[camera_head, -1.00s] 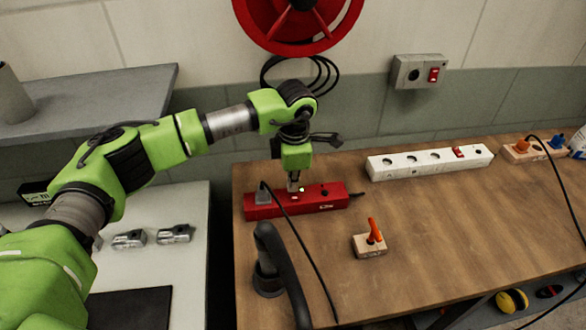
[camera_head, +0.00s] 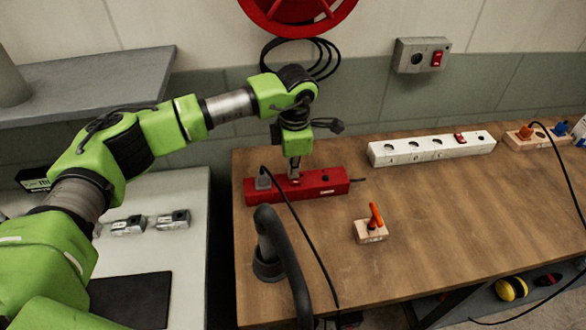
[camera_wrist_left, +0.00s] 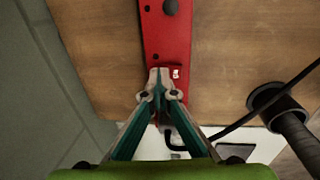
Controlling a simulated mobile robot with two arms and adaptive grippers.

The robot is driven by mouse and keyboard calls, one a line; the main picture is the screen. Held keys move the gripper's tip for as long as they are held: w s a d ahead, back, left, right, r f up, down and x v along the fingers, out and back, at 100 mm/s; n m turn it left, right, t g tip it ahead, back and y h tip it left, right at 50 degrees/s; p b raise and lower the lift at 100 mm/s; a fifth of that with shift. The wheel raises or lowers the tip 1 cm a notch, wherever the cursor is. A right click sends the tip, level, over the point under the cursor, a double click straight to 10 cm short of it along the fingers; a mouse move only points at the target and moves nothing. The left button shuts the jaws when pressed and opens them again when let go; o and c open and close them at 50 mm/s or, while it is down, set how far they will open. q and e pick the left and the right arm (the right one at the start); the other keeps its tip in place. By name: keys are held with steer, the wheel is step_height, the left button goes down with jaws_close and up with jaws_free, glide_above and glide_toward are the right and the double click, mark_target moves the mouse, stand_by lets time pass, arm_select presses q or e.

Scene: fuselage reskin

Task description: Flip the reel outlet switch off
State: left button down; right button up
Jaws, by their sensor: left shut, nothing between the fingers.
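A red power strip (camera_head: 324,183) lies near the back left of the wooden table, with a grey plug (camera_head: 263,182) in its left end. My left gripper (camera_head: 294,177) points down over the middle of this strip, its fingers shut and empty. In the left wrist view the closed fingertips (camera_wrist_left: 158,74) overlap the red strip (camera_wrist_left: 168,40); whether they touch it I cannot tell. A grey wall outlet box (camera_head: 409,57) with a red switch (camera_head: 437,58) is right of the red cable reel (camera_head: 298,30). My right gripper is out of view.
A white power strip (camera_head: 400,155) with a red switch lies to the right. A wooden block with an orange-handled piece (camera_head: 371,228) stands in front. A black cable (camera_head: 300,240) runs from the grey plug across the table. The table's middle right (camera_head: 460,205) is clear.

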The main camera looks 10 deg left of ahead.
mark_target(294, 181)
arm_select(q)
steer(key=shift+s+d, duration=0.3)
steer(key=shift+s, duration=0.45)
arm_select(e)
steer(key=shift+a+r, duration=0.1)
arm_select(q)
steer(key=shift+w, duration=0.1)
steer(key=shift+r, duration=0.25)
steer(key=r, duration=0.2)
steer(key=r+p, duration=0.1)
steer(key=r, duration=0.1)
steer(key=shift+s+d+r+p, duration=0.1)
steer(key=shift+s+p, duration=0.1)
steer(key=shift+p, duration=0.1)
step_height(294, 181, up, 9)
steer(key=s+b, duration=0.1)
steer(key=b, duration=0.1)
steer(key=shift+s+d+b, duration=0.2)
steer(key=shift+d+b, duration=0.05)
steer(key=shift+b, duration=0.15)
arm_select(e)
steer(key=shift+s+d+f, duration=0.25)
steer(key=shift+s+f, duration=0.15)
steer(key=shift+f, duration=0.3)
arm_select(q)
steer(key=shift+w, duration=0.1)
